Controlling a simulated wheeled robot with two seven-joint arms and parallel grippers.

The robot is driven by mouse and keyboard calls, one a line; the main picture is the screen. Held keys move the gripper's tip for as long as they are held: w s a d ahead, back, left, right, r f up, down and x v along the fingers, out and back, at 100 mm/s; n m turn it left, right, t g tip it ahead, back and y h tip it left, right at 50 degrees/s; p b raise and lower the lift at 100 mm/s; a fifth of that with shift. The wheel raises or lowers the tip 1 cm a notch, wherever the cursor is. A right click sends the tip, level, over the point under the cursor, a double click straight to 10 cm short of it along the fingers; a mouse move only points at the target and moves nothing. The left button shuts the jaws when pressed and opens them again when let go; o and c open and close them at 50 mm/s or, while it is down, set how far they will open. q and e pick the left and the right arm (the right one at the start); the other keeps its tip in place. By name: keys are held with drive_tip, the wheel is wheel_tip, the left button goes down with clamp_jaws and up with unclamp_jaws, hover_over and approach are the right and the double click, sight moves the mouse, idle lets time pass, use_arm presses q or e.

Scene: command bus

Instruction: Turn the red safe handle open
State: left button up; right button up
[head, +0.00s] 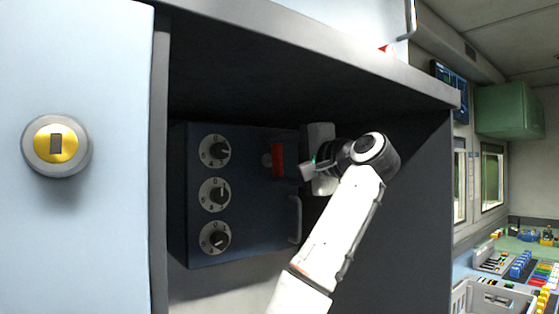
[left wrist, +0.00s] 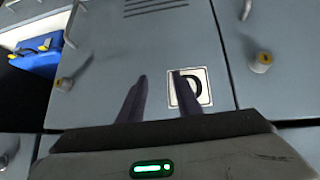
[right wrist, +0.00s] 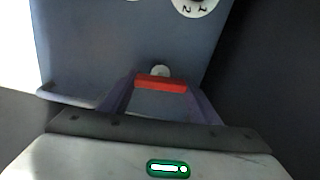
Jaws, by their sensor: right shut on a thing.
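The blue safe (head: 240,235) stands inside a dark open compartment in the head view. Its red handle (head: 278,160) is a short bar, upright in this view, on a round pale hub at the front's right side. In the right wrist view the red handle (right wrist: 161,84) lies across between my two fingers. My right gripper (right wrist: 161,92) is shut on the handle, reaching it from the right in the head view; its fingertips are partly hidden there. My left gripper (left wrist: 159,75) is open and empty, facing a grey locker door with a "D" label (left wrist: 190,91).
Several round number dials (head: 214,194) line the safe's left side, and a grey bar handle (head: 296,219) sits at its lower right. A pale door with a yellow lock (head: 56,146) stands at the left. The compartment walls closely surround my right arm.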

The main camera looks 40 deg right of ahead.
drive_tip(key=shift+m, duration=0.6)
drive_tip(key=o, duration=1)
drive_tip(key=shift+o, duration=0.2)
drive_tip(key=s+a+b, duration=0.1)
drive_tip(key=s+b, duration=0.2)
drive_tip(key=s, duration=0.7)
drive_tip(key=shift+s, duration=0.2)
